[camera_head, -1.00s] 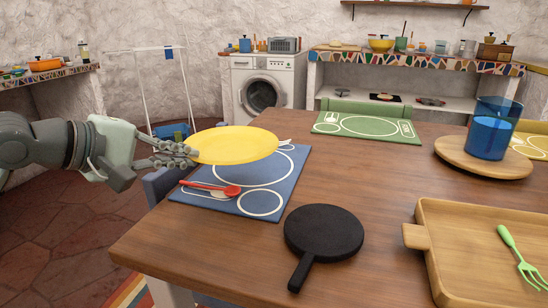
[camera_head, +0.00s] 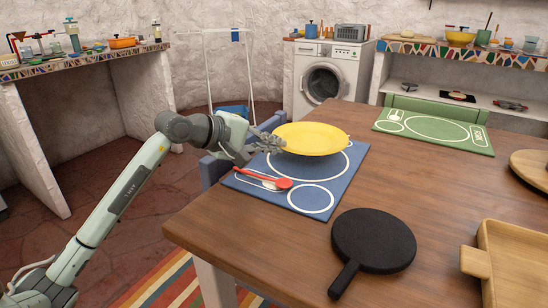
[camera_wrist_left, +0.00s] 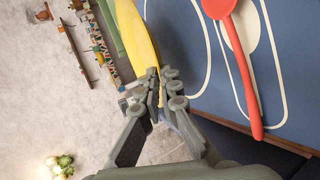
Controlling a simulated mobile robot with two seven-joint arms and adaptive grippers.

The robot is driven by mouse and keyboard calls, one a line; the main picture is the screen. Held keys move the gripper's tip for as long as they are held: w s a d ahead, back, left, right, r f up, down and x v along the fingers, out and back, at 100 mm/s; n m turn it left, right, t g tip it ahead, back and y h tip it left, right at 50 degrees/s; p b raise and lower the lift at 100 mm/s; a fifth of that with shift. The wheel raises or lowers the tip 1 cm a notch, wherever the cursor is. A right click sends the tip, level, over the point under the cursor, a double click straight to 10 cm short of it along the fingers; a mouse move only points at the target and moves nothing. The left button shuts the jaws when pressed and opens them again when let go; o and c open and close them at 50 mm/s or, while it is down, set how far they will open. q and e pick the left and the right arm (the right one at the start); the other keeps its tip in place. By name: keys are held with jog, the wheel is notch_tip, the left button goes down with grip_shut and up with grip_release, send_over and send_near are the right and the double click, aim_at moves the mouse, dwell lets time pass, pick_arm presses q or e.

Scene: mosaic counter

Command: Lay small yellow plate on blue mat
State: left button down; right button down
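The small yellow plate (camera_head: 312,138) is held nearly level above the far part of the blue mat (camera_head: 247,187), partly covering the mat's large white circle. My left gripper (camera_head: 268,144) is shut on the plate's left rim. In the left wrist view the plate (camera_wrist_left: 138,38) shows almost edge-on at the fingertips (camera_wrist_left: 163,85), with the mat (camera_wrist_left: 194,70) beside it to the right and apart from it. A red spoon (camera_head: 283,183) lies on the mat's near left part. My right gripper is not in view.
A black round board with a handle (camera_head: 372,240) lies on the table (camera_head: 260,232) nearer me. A wooden tray (camera_head: 510,262) is at the right. A green mat (camera_head: 434,132) lies at the far side. A blue chair (camera_head: 214,167) stands against the table's left edge.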

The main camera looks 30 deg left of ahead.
aim_at(274, 170)
pick_arm(q)
notch_tip(274, 170, down, 4)
jog(key=shift+r, duration=0.15)
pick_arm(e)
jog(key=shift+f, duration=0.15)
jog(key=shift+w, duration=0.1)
pick_arm(q)
jog(key=c, duration=2)
grip_release()
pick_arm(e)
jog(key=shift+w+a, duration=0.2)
